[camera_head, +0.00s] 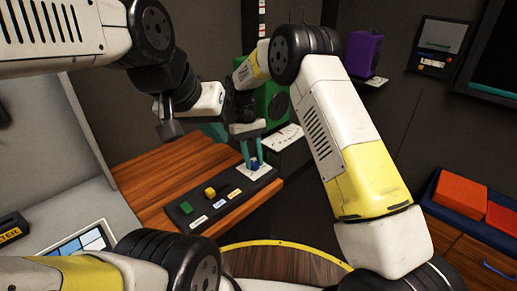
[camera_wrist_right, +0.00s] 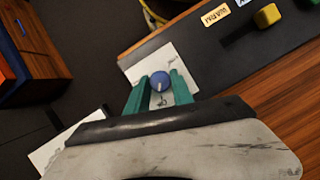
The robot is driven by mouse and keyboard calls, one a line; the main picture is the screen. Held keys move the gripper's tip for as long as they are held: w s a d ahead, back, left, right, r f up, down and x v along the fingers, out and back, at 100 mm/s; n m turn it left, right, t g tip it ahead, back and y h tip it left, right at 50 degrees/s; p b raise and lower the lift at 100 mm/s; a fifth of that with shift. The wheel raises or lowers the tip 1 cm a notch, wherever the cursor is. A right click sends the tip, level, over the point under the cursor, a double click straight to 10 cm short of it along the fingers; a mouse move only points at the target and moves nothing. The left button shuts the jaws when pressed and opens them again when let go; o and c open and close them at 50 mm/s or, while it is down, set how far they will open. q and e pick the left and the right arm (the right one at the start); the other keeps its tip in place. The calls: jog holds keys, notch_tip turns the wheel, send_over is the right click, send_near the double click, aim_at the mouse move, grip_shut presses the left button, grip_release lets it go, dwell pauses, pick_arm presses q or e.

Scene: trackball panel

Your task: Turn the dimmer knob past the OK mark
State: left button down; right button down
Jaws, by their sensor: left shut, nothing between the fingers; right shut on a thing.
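The dimmer knob is a small round blue knob (camera_head: 254,164) at the right end of a dark control panel (camera_head: 198,217) on the wooden desk. In the right wrist view the knob (camera_wrist_right: 160,81) shows a white pointer line and sits on a white plate (camera_wrist_right: 185,63) with small dark marks. An OK-like mark shows just below the knob there. My right gripper (camera_head: 251,165) has its teal fingers shut on the knob, one on each side.
The panel also bears a green block (camera_head: 186,208), a yellow knob (camera_head: 210,193) and small labels. A green speaker-like box (camera_head: 272,105) stands behind. A screen (camera_head: 85,242) is at lower left. Red boxes (camera_head: 460,193) sit in a blue tray at right.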

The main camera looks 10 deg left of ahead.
jog(key=m+y, duration=0.1)
jog(key=m, duration=0.3)
jog(key=shift+w+d+m+g+y, duration=0.1)
jog(key=shift+d+m+g+y, duration=0.05)
jog(key=shift+m+g+y, duration=0.2)
jog(key=shift+m+y, duration=0.85)
jog(key=shift+m, duration=1.1)
jog(key=c, duration=1.1)
grip_release()
jog(key=shift+d, duration=0.1)
jog(key=shift+r, duration=0.15)
